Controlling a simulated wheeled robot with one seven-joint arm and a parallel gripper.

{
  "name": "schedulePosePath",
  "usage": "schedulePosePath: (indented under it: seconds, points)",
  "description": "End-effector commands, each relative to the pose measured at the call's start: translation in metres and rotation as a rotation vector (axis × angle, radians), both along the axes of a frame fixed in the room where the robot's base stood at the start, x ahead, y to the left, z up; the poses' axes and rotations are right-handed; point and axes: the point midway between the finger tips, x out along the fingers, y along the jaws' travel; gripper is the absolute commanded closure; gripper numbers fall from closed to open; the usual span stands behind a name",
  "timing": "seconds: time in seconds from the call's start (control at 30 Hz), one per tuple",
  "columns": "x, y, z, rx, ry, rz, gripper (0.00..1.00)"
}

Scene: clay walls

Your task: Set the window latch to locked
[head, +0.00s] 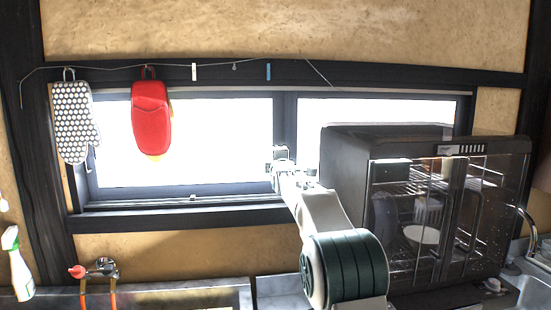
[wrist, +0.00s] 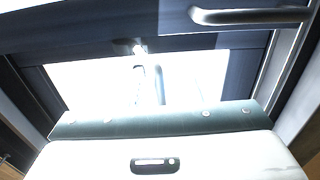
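The window (head: 185,145) is a dark-framed, two-pane window, and its centre post (head: 286,118) stands behind my gripper. My gripper (head: 281,153) is raised in front of the lower part of this post. In the wrist view, a grey lever-shaped handle (wrist: 250,17) lies across the dark frame at the upper right, apart from my gripper; I take it for the window latch. I cannot tell whether it is locked. My gripper's narrow fingers (wrist: 150,85) show against the bright pane, partly washed out. No held object is visible. In the head view my gripper and glare hide the latch area.
A dark glass-fronted cabinet (head: 345,165) with racks and dishes stands close to the right of my arm. A spray bottle (head: 18,265) and tap (head: 104,268) are lower left.

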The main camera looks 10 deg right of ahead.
Motion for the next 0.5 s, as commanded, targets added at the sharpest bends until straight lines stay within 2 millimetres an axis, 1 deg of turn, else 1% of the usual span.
schedulePosePath:
  seconds: [0.27, 0.37, 0.4, 0.5]
  points:
    - [0.0009, 0.0000, -0.0003, 0.000, 0.000, 0.000, 0.70]
    - [0.0009, -0.0001, -0.0004, 0.000, 0.001, 0.000, 0.95]
    - [0.0009, -0.0001, -0.0003, 0.000, 0.001, 0.000, 1.00]
    - [0.0008, -0.0001, -0.0004, 0.000, 0.001, 0.000, 1.00]
